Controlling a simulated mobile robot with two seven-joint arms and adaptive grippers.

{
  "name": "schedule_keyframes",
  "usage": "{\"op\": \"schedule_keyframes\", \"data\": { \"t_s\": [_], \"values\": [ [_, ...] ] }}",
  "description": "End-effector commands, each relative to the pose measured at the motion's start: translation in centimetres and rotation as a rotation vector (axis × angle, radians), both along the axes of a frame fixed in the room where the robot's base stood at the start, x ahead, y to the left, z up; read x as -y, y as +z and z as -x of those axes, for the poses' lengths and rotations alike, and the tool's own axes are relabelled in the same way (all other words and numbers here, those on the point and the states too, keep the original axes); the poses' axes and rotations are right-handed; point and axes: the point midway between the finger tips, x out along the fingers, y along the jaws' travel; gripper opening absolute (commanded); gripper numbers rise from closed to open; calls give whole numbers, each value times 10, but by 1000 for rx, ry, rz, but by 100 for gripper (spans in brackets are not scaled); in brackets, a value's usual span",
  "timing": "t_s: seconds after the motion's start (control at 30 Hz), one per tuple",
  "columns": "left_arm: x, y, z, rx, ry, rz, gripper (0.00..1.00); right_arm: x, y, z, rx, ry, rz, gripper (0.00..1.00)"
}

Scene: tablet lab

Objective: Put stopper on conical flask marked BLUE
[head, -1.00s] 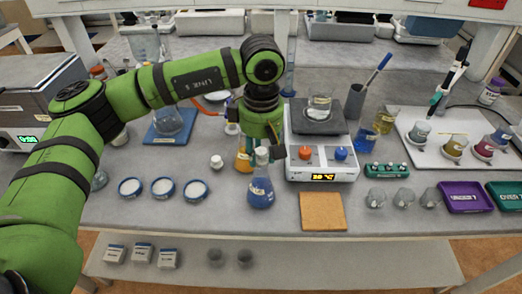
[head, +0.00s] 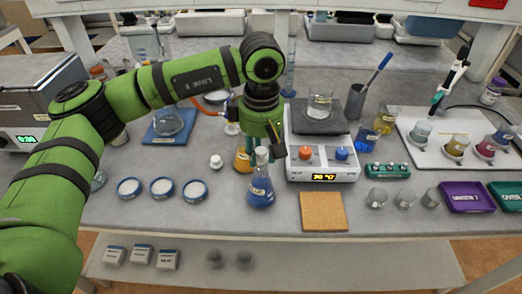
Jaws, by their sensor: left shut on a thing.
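The conical flask with blue liquid (head: 261,190) stands near the front of the bench, with a label on its side too small to read. My left gripper (head: 262,148) comes down from above and is shut at its neck; the fingers partly hide the hold. A small white stopper-like piece (head: 216,161) stands on the bench to the left, apart from the gripper. A flask with orange liquid (head: 243,161) stands behind the blue one, partly hidden. My right gripper is not in view.
A white hotplate (head: 321,168) with a beaker (head: 319,105) stands close on the right. A tan square mat (head: 323,211) lies in front of it. Several round white dishes (head: 162,188) are at left. Bench front between the dishes and blue flask is clear.

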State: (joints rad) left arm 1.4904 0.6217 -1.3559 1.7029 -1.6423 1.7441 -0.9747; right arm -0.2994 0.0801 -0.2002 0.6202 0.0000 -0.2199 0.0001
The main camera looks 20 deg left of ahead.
Motion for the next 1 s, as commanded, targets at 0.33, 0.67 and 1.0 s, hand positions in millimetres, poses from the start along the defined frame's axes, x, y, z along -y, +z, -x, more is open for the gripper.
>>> {"op": "schedule_keyframes", "data": {
  "t_s": [0.33, 0.67, 1.0],
  "values": [
    [0, 0, 0, 0, 0, 0, 23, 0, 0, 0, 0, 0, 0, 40],
    [0, 0, 0, 0, 0, 0, 62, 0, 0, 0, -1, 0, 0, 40],
    [0, 0, 0, 0, 0, 0, 98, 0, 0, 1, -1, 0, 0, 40]
  ]
}}
